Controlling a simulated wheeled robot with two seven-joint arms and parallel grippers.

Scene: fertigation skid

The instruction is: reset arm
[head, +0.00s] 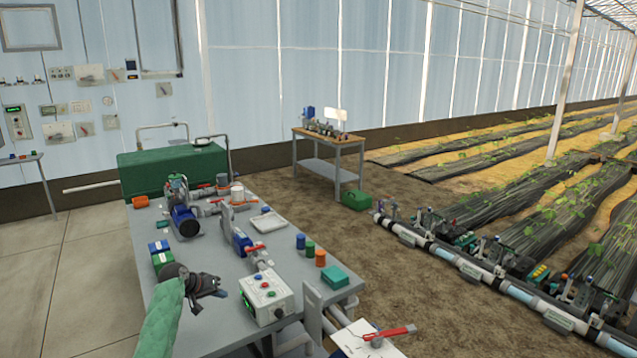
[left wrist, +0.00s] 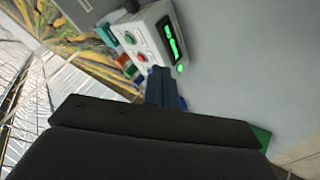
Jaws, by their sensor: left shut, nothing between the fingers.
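My left gripper (head: 219,291) hangs over the grey skid table in the head view, on my green-sleeved arm. Its fingers are shut with nothing between them. The closed dark fingers also show in the left wrist view (left wrist: 164,90). A white control box (head: 267,296) with coloured buttons stands on the table to the right of the gripper, apart from it. The box also shows in the left wrist view (left wrist: 147,42), with a lit green display, beyond the fingertips. My right gripper is not in view.
The grey table (head: 215,325) also holds a blue pump (head: 185,221), valves with red handles, a white tray (head: 272,222), coloured bottles (head: 301,242) and a teal box (head: 334,277). Green and blue boxes (head: 161,256) stand left behind the gripper. A red-handled valve (head: 389,333) is at the front right.

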